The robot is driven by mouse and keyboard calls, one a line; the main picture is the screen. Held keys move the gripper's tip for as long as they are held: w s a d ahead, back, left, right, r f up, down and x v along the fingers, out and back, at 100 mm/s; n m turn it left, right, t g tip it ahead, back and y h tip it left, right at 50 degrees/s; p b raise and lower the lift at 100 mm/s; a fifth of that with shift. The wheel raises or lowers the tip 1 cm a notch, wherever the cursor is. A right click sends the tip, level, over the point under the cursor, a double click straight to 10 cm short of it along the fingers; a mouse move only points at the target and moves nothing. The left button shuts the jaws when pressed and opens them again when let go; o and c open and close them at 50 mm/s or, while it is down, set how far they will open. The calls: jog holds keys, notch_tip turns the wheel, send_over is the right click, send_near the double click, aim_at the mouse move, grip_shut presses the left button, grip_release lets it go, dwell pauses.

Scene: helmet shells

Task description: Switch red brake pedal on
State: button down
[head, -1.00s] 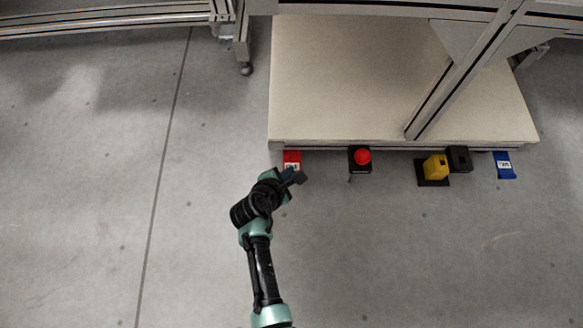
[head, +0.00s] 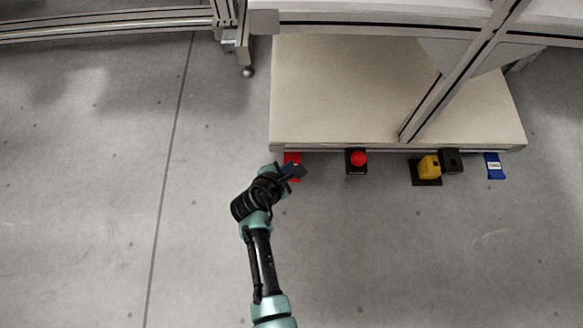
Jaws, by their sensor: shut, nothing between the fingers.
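The red brake pedal (head: 292,158) sits on the floor at the front edge of the beige platform, left of the other devices. My gripper (head: 297,171) is over the near part of the red pedal and hides much of it. The gripper is shut with nothing held. I cannot tell whether it touches the pedal, or whether the pedal is pressed.
A red push button on a black box (head: 358,160) stands right of the pedal. Further right are a yellow device (head: 429,167), a black box (head: 451,160) and a blue pedal (head: 494,166). The beige platform (head: 340,90) lies behind. The floor at left is clear.

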jog(key=shift+r, duration=0.1)
notch_tip(320, 180, up, 5)
jog(key=p, duration=0.5)
jog(key=shift+w, duration=0.1)
dwell(0.5)
